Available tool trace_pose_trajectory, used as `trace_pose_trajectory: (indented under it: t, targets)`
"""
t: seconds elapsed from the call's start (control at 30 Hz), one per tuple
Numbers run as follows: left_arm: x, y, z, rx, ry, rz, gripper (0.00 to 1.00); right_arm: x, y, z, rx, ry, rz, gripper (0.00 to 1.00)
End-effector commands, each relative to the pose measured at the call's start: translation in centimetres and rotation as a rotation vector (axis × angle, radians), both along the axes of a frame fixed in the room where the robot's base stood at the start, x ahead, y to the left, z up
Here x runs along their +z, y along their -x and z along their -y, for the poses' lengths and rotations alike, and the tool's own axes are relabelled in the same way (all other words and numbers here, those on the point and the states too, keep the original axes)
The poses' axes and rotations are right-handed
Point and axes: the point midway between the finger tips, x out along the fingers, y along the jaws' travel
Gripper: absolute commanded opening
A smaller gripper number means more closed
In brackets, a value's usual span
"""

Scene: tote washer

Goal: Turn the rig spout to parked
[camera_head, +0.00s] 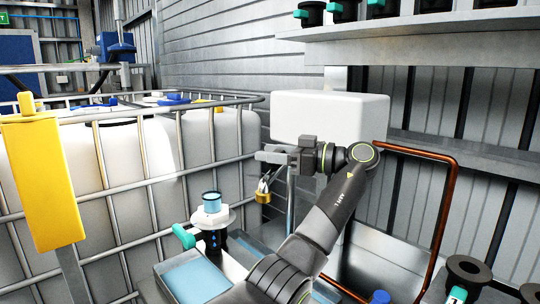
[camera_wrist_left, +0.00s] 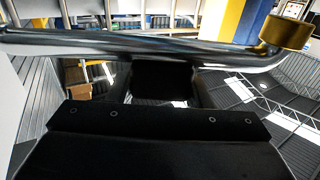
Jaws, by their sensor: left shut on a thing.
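The rig spout (camera_head: 263,182) shows as a thin metal tube with a brass end piece hanging below my left gripper. My left gripper (camera_head: 278,156) is shut on the spout, in front of a white box. In the left wrist view, the spout (camera_wrist_left: 120,45) is a shiny metal tube running across the top of the picture, with a brass piece (camera_wrist_left: 286,32) at its right end. The dark gripper body fills the lower part of that view, and the exact contact is hard to make out. My right gripper is not in view.
A white-and-blue fitting (camera_head: 211,215) with a teal handle stands below left of the spout. A caged white tank (camera_head: 130,165) and a yellow post (camera_head: 42,180) are at left. A white box (camera_head: 330,115) is behind; a copper pipe (camera_head: 445,200) bends at right.

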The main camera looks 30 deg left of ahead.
Motion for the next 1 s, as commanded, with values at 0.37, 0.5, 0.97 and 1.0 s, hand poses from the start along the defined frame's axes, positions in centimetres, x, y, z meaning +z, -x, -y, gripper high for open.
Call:
trace_pose_trajectory:
  t: [0.37,0.5,0.97,1.0]
  targets:
    - [-0.42,0.03,0.06,0.056,0.008,-0.005,0.04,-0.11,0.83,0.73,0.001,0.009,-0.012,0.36]
    - [-0.45,0.03,0.06,0.058,0.008,-0.006,0.04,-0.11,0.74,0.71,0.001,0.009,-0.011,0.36]
    - [-0.27,0.02,0.06,0.055,0.006,-0.003,0.67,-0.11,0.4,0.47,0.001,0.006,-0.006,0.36]
    - [-0.24,0.02,0.07,0.055,0.006,-0.003,0.67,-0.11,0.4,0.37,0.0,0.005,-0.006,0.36]
